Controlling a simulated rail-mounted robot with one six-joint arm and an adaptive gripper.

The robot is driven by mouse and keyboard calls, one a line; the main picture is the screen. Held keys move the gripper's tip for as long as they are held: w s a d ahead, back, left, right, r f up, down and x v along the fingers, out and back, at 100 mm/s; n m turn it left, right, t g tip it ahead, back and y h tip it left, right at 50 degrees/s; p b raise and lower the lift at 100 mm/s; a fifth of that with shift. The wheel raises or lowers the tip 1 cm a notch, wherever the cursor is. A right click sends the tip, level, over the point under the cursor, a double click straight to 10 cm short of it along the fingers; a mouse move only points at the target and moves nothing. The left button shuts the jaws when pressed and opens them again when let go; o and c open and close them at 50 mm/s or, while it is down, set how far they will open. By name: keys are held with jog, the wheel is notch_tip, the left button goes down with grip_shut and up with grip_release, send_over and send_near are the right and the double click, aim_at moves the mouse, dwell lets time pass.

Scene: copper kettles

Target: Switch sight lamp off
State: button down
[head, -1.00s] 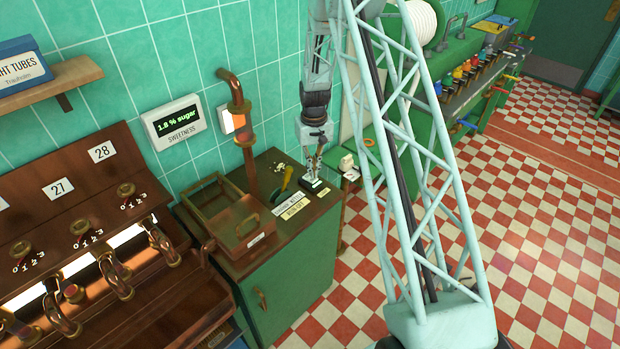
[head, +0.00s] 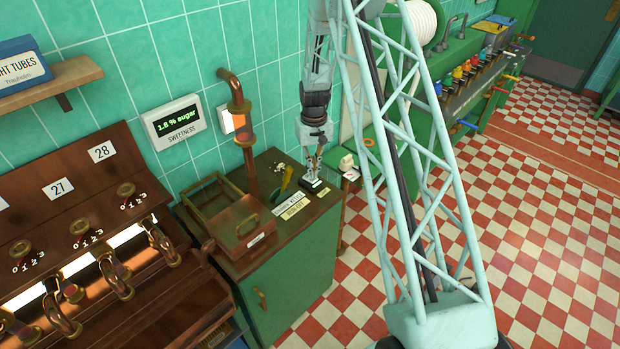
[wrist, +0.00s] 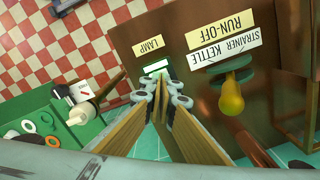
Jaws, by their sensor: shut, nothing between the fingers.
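In the head view my gripper (head: 312,177) stands over the counter's right part. The sight glass (head: 240,122) in the copper pipe glows orange, with a bright pale panel (head: 225,119) behind it.
A yellow-handled lever (wrist: 231,98) stands beside the switch, near the RUN-OFF (wrist: 221,29) and STRAINER KETTLE labels. A copper-brown box (head: 242,228) sits left on the counter. A green tray (wrist: 40,128) with rings and a white-handled item lie beyond the counter edge.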

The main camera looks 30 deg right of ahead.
jog(key=shift+f+b, duration=0.75)
jog(key=shift+f, duration=0.4)
dwell(1.4)
jog(key=shift+r, duration=0.2)
jog(key=shift+r+p, duration=0.75)
jog(key=shift+r, duration=2.55)
